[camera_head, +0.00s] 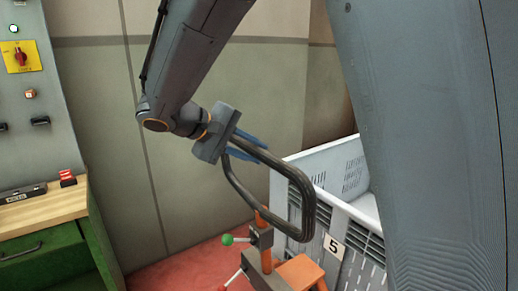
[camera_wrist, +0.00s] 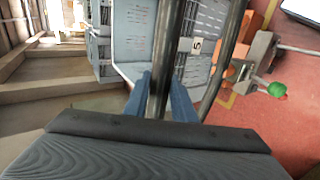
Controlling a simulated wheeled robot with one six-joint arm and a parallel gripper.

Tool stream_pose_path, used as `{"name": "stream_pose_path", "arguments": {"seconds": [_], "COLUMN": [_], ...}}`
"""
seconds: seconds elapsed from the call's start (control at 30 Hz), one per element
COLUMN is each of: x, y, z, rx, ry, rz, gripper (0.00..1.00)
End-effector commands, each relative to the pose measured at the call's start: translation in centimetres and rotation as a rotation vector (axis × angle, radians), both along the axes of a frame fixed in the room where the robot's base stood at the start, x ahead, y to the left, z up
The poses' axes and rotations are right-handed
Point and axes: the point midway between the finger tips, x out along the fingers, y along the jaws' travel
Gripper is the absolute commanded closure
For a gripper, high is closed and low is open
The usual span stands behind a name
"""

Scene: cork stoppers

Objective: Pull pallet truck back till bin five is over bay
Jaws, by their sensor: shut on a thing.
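The pallet truck's dark looped handle (camera_head: 300,185) rises from an orange mast with a green knob (camera_head: 228,239) beside it. My gripper (camera_head: 251,148) has its blue fingers shut on one bar of the handle. In the wrist view, the blue fingers (camera_wrist: 161,98) lie on both sides of the dark bar (camera_wrist: 166,62). Bin five (camera_head: 318,218) is a grey slotted bin with a "5" label, behind the handle. It also shows in the wrist view (camera_wrist: 192,68). Its right part is hidden behind my grey body part. I cannot make out the bay for certain.
A green cabinet (camera_head: 55,250) with a wooden top stands at the left, under a grey control panel (camera_head: 45,120) with a red switch. Red floor (camera_head: 185,265) is open between the cabinet and the truck. In the wrist view, more grey bins (camera_wrist: 104,30) stand farther off.

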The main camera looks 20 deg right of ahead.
Motion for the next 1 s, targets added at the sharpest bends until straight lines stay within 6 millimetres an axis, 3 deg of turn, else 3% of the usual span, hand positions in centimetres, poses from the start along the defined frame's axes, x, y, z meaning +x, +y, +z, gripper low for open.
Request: {"name": "stream_pose_path", "arguments": {"seconds": [0.03, 0.6, 1.0], "x": [-0.3, -1.9, -1.7], "y": [0.5, 5.6, 4.0], "z": [-0.7, -0.8, -0.4], "rx": [0.006, 0.004, 0.001], "ry": [0.011, 0.012, 0.009], "rz": [0.000, 0.010, -0.009], "gripper": [1.00, 1.00, 1.00]}}
